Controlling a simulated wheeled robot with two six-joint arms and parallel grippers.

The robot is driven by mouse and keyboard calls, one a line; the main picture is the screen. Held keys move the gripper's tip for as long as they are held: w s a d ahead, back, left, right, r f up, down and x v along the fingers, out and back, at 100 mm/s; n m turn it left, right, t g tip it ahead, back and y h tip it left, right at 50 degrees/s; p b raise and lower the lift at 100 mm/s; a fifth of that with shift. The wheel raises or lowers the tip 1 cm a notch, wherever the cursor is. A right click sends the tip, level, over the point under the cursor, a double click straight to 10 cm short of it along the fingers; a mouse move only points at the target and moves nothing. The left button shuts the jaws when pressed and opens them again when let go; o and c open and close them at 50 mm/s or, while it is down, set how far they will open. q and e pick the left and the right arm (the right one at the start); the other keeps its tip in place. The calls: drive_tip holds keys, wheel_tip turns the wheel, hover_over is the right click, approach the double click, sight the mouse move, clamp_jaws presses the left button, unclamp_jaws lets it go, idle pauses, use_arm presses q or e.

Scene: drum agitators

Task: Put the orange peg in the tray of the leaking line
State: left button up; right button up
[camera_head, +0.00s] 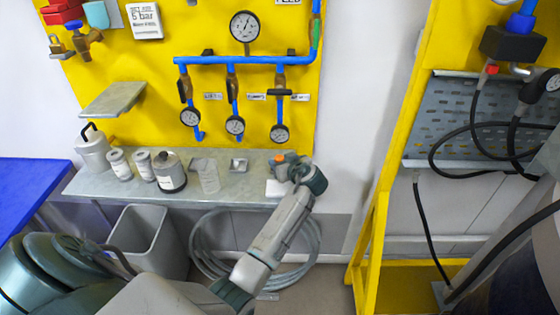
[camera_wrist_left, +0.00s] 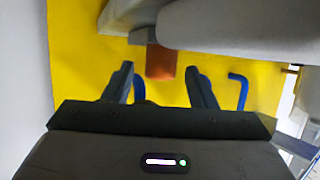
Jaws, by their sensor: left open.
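The orange peg (camera_head: 276,159) is at the right end of the grey shelf (camera_head: 235,191), partly hidden by my left gripper (camera_head: 290,162). In the left wrist view the peg (camera_wrist_left: 161,63) shows as an orange block beyond and between the fingertips. The left gripper (camera_wrist_left: 160,80) is open, with a visible gap on both sides of the peg. A small metal tray (camera_head: 238,165) sits on the shelf left of the gripper. Three blue drop lines with gauges (camera_head: 235,125) hang above; I cannot tell which line leaks. The right gripper is not in view.
A bin (camera_head: 150,240) and coiled hose (camera_head: 212,255) are below. A yellow frame (camera_head: 377,225) stands at right.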

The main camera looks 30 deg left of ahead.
use_arm(q)
drive_tip(key=b+v, duration=0.2)
drive_tip(key=v, duration=0.7)
drive_tip(key=shift+s+d, duration=0.2)
drive_tip(key=shift+d, duration=0.05)
drive_tip(key=shift+s+d+r, duration=0.15)
drive_tip(key=shift+d+r, duration=0.05)
